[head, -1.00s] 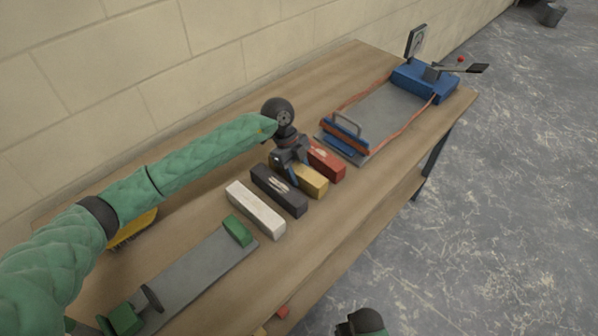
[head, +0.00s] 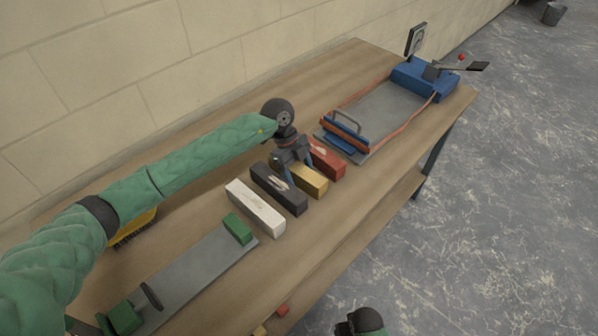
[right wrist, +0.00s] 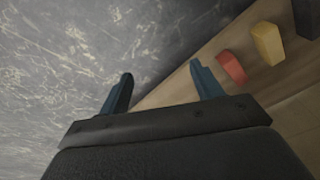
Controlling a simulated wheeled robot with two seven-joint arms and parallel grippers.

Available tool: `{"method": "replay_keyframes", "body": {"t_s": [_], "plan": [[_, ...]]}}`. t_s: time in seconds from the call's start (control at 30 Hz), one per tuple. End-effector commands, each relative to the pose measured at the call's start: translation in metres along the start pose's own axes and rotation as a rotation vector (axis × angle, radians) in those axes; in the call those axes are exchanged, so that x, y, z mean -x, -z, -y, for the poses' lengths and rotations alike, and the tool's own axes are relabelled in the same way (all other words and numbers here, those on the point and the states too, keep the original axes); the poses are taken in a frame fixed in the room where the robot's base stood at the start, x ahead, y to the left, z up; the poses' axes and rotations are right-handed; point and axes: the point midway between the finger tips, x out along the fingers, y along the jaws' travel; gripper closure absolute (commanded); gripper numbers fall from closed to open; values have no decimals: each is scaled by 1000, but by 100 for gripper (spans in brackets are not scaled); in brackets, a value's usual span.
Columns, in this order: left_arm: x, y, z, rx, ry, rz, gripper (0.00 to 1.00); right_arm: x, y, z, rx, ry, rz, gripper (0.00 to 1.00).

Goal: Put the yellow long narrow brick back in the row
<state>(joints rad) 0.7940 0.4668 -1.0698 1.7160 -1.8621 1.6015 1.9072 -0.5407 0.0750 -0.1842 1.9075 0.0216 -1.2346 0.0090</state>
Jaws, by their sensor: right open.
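The yellow long narrow brick (head: 312,183) lies flat on the bench between the dark brick (head: 279,191) and the red brick (head: 327,160). The white brick (head: 256,207) is at the near-left end of this row. My left gripper (head: 296,172) is over the yellow brick, with its blue fingers spread apart at the brick's sides, and it hides the far part of the brick. My right gripper (right wrist: 163,88) is open and empty, off the bench's front edge; part of it shows at the bottom of the head view (head: 360,323).
A blue-and-red apparatus with a grey bed (head: 385,107) stands beyond the row. A grey plate with green blocks (head: 195,270) lies nearer. A yellow brush (head: 133,228) is behind my left arm. In the right wrist view, red (right wrist: 232,68), yellow (right wrist: 267,43) and dark blocks sit on wood.

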Motion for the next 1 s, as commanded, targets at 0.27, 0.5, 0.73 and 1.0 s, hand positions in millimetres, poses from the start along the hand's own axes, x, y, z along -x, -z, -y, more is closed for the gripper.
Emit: {"method": "replay_keyframes", "body": {"t_s": [0.27, 0.5, 0.73, 1.0], "plan": [[-1, 0, 0, 1, -2, 0, 35, 9, 3, 1, 0, 1, -2, 35], [19, -2, 0, 0, 0, 2, 35, 46, 13, 6, 0, 7, -7, 35], [53, -1, 1, -1, 2, 2, 35, 88, 20, 10, 0, 13, -11, 35], [75, -1, 0, 1, 0, 1, 35, 114, 21, 12, -1, 16, -11, 35]]}}
